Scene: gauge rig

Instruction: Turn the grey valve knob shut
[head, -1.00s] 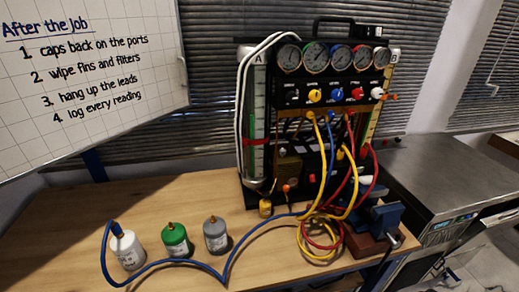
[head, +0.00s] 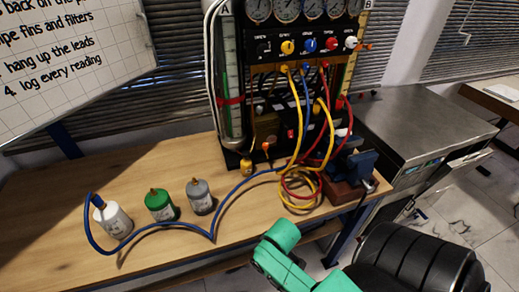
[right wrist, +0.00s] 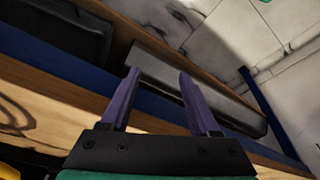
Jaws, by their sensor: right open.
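The gauge rig (head: 300,80) stands at the back of the bench in the head view. Its panel bears a row of valve knobs: a dark one (head: 264,48) at the left, then a yellow one (head: 287,47), a blue one (head: 309,45), a red one (head: 331,44) and a pale one (head: 351,42) at the right. I cannot tell for certain which is the grey knob. My right gripper (right wrist: 158,88) is open and empty in the right wrist view, its purple fingers apart, with no knob near them. My left gripper is not in view.
White (head: 113,221), green (head: 160,206) and grey (head: 200,197) bottles stand on the wooden bench (head: 60,250). A blue hose (head: 165,229) loops before them. Coiled yellow and red hoses and a blue vice (head: 357,163) lie at the right, beside a metal cabinet (head: 410,120).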

